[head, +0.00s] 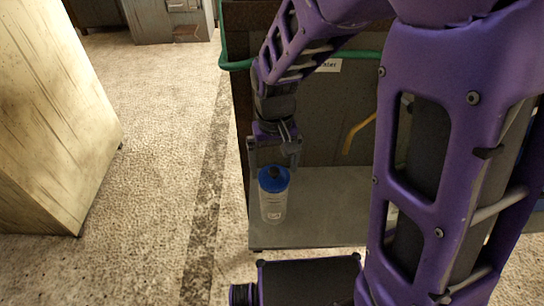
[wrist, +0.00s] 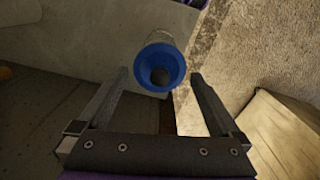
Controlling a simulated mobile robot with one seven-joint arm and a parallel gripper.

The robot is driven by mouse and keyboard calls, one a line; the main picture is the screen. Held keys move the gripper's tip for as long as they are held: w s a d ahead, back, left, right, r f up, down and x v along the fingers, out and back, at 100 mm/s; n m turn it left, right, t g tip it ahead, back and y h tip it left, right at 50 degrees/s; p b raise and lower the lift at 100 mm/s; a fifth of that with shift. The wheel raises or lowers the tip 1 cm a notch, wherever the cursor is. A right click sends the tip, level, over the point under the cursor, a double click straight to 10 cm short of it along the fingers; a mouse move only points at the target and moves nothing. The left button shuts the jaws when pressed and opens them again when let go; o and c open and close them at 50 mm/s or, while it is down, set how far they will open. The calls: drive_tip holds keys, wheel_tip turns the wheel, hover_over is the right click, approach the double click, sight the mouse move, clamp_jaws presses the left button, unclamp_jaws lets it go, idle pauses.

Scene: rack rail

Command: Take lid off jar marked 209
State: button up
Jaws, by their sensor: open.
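A clear jar (head: 272,207) with a blue lid (head: 273,179) stands upright on a grey shelf, near its left edge. The lid has a dark round centre. A pale label shows on the jar, but its number is too small to read. In the wrist view the blue lid (wrist: 161,67) lies just beyond my fingertips, about midway between them, with part of the jar behind it. My gripper (head: 274,160) is open and empty, pointing down just above the lid. Its two fingers also show in the wrist view (wrist: 160,75), apart from the lid.
The grey shelf (head: 325,195) is bare to the right of the jar. A dark panel with a green rail (head: 236,66) and a yellow hooked bar (head: 357,133) stands behind. A pale cabinet (head: 50,120) is at the left, with open speckled floor (head: 160,170) between.

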wheel_tip(320, 180, down, 2)
drive_tip(key=shift+b, duration=0.4)
drive_tip(key=shift+r, duration=0.1)
drive_tip(key=shift+c, duration=0.3)
drive_tip(key=c, duration=0.9)
